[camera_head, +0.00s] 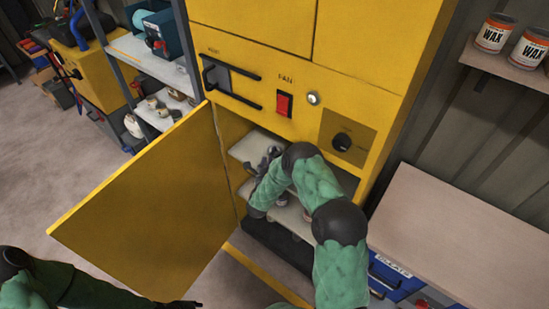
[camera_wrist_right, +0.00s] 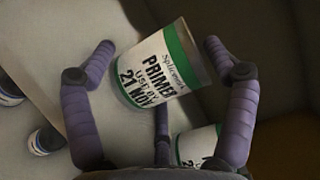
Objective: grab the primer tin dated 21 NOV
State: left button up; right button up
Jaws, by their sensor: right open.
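The primer tin marked "21 NOV" (camera_wrist_right: 158,68) is white with a green band and stands tilted in the right wrist view. My right gripper (camera_wrist_right: 159,48) is open, with fingers on either side of the tin and a third finger below it. I see no clear grip on it. In the head view my right gripper (camera_head: 268,158) is inside the yellow cabinet at a shelf, and the arm hides most of what is there. My left gripper (camera_head: 184,303) shows only as a dark tip at the bottom edge, its fingers unclear.
Another green-banded tin (camera_wrist_right: 196,146) sits close below, its date hidden. Dark-rimmed tins (camera_wrist_right: 43,140) stand at the left of the wrist view. The cabinet door (camera_head: 145,205) hangs open to the left. A pale-topped bench (camera_head: 460,225) stands right, below wax tins (camera_head: 494,33).

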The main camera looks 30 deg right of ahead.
jog(key=shift+w+d, duration=0.15)
jog(key=c, duration=1.2)
jog(key=shift+r, duration=0.1)
